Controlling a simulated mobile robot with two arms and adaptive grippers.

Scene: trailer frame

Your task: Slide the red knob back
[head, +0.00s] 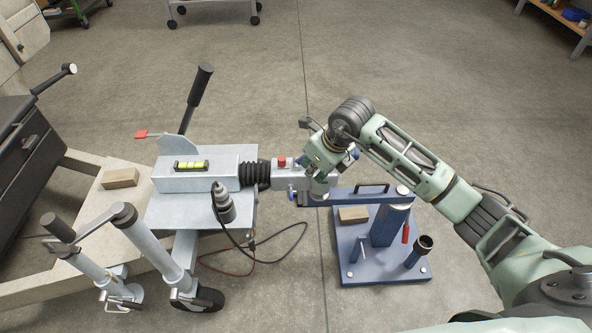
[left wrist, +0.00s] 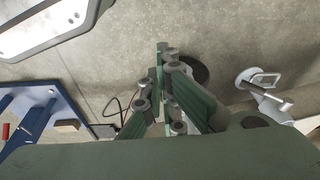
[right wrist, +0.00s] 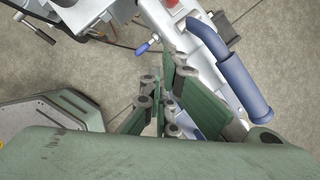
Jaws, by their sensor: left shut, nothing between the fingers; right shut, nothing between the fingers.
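The red knob (head: 282,161) stands on top of the grey coupling head (head: 288,174), just right of the black ribbed bellows. In the right wrist view a bit of the red knob (right wrist: 172,3) shows at the top edge. My right gripper (head: 320,176) is over the right end of the coupling, to the right of the knob and apart from it. In the right wrist view its fingers (right wrist: 171,68) are together and empty, and the arm hides part of the coupling. My left gripper (left wrist: 165,58) shows only in the left wrist view, shut and empty over the floor.
A blue stand (head: 350,262) with a post and tools is below and right of the coupling. The grey trailer plate (head: 160,210) carries a level (head: 191,166) and an upright black-gripped lever (head: 199,88). A cable lies on the floor.

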